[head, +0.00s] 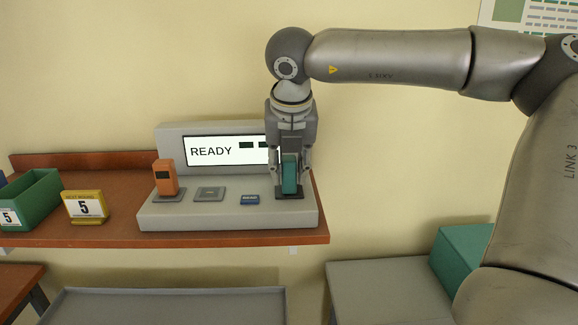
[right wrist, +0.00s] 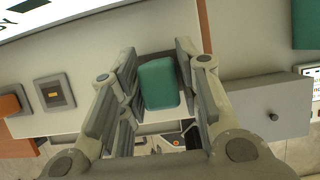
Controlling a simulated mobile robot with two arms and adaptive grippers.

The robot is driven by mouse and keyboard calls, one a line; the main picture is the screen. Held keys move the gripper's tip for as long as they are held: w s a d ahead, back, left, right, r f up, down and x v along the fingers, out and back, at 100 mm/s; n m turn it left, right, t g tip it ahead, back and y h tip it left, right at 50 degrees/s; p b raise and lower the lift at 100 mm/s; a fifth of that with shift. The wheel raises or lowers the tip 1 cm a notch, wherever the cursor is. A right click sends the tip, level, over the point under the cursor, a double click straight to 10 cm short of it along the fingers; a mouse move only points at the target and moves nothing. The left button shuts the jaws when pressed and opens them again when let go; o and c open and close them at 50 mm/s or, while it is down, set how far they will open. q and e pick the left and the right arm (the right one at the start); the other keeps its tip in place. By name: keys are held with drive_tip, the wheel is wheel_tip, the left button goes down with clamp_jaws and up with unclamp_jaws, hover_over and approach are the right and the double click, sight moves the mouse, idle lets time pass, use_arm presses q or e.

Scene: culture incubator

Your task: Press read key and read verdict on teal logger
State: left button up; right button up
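The teal logger (head: 289,174) stands upright in the dark dock at the right end of a grey reader (head: 228,217). My right gripper (head: 290,188) points down over it, one finger on each side; it looks open, with narrow gaps beside the logger. The logger's top shows between the fingers in the right wrist view (right wrist: 160,83). The reader's screen (head: 211,151) says READY; its right part is hidden behind my gripper. A small blue key (head: 250,199) lies left of the dock, its label too small to read. My left gripper is not in view.
An orange device (head: 165,177) stands in the reader's left dock. A grey square pad (head: 209,194) lies between it and the blue key. A yellow sign with 5 (head: 85,206) and a green bin (head: 33,199) stand left on the brown shelf (head: 110,235).

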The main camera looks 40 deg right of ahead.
drive_tip(key=shift+o, duration=1.2)
drive_tip(key=shift+r, duration=0.1)
drive_tip(key=v, duration=1.2)
